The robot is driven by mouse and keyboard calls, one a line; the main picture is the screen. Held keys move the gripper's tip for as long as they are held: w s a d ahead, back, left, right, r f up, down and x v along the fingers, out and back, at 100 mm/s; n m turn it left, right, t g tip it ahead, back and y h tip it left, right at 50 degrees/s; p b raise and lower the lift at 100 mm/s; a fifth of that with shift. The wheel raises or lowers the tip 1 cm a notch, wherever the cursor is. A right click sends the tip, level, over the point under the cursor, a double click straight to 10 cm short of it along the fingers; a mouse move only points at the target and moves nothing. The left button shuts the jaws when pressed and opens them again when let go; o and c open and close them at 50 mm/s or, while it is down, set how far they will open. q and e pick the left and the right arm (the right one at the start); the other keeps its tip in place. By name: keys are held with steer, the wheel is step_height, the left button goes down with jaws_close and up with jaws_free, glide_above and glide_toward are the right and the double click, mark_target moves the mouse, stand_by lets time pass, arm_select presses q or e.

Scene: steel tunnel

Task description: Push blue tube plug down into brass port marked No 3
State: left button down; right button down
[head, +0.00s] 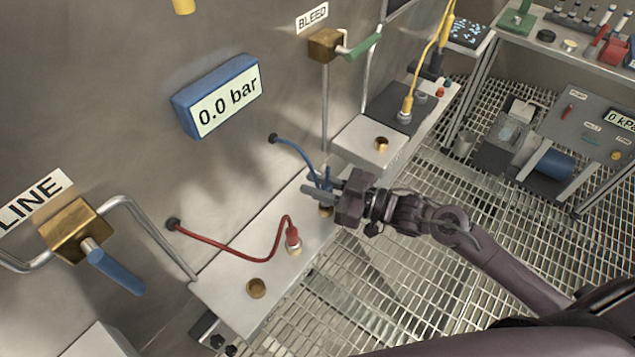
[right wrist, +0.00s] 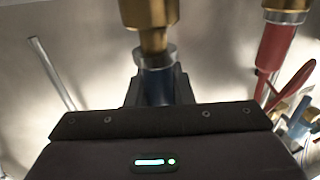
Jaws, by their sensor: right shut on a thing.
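My right gripper (head: 322,190) is shut on the blue tube plug (right wrist: 156,86), over the pale ledge along the wall. The plug's blue tube (head: 298,152) runs to a wall fitting at its upper left. In the wrist view, a grey collar and a narrow brass neck (right wrist: 153,41) show beyond the fingers, lined up with a wider brass port (right wrist: 148,12). The neck meets the port; how deep it sits inside cannot be told. That port (head: 325,211) shows just below the fingers in the head view. No "No 3" marking is readable. My left gripper is not in view.
A red plug (head: 293,238) with a red tube stands in a neighbouring port. A bare brass port (head: 257,288) is nearer on the ledge (head: 225,290). Another brass port (head: 381,144) sits on a block behind. A blue-handled valve (head: 115,271) juts from the wall.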

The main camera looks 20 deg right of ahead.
steer(key=shift+f+b, duration=0.35)
steer(key=shift+f, duration=0.4)
steer(key=c, duration=1.2)
jaws_free()
steer(key=shift+s, duration=0.1)
steer(key=v, duration=0.7)
steer(key=shift+s+d, duration=0.2)
steer(key=shift+d, duration=0.1)
